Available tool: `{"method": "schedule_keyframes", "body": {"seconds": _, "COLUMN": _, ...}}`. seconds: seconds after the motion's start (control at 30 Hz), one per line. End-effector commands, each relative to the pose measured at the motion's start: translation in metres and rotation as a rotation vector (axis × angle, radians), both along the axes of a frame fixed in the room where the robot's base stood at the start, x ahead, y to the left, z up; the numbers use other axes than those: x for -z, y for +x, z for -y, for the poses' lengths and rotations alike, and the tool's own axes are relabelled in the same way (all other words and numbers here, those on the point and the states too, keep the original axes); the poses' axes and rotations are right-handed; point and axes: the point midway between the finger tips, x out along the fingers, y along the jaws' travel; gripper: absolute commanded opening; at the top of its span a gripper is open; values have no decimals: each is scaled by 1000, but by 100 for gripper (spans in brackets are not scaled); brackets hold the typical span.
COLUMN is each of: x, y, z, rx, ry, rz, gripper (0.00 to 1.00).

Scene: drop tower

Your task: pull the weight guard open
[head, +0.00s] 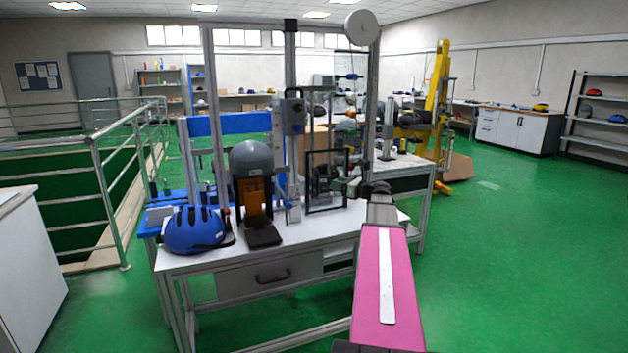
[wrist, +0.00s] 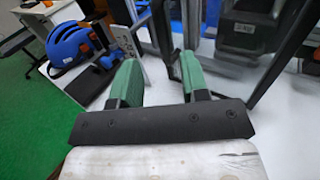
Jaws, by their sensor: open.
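The weight guard (head: 308,180) looks like an upright black rectangular frame on the white bench, with dark parts of the tower showing through it. Whether it is closed or partly open is hard to tell. My gripper (head: 378,188) is at the bench's front edge, to the right of the guard and nearer to me. In the wrist view my gripper (wrist: 160,72) is open, its two green fingers apart. A slanted dark bar (wrist: 282,55) at the right there may be the guard's frame. A thin dark piece shows between and beyond the fingers; I cannot tell whether they touch it.
Metal tower posts (head: 290,60) rise behind. A drawer (head: 268,277) is below. Green floor (head: 520,240) is clear at the right.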

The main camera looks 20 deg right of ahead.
Motion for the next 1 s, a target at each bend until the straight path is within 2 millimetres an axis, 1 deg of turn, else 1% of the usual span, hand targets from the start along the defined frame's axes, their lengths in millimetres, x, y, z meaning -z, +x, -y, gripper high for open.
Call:
{"method": "schedule_keyframes", "body": {"seconds": 0.17, "x": 0, "y": 18, "z": -12, "rx": -2, "ry": 0, "rz": 0, "gripper": 41}}
{"method": "schedule_keyframes", "body": {"seconds": 0.4, "x": 0, "y": 53, "z": -37, "rx": -3, "ry": -1, "rz": 0, "gripper": 41}}
{"method": "schedule_keyframes", "body": {"seconds": 0.6, "x": 1, "y": 75, "z": -53, "rx": -2, "ry": -3, "rz": 0, "gripper": 41}}
{"method": "schedule_keyframes", "body": {"seconds": 0.8, "x": 1, "y": 85, "z": -62, "rx": -1, "ry": -3, "rz": 0, "gripper": 41}}
{"method": "schedule_keyframes", "body": {"seconds": 1.0, "x": 1, "y": 86, "z": -63, "rx": -1, "ry": -4, "rz": 0, "gripper": 41}}
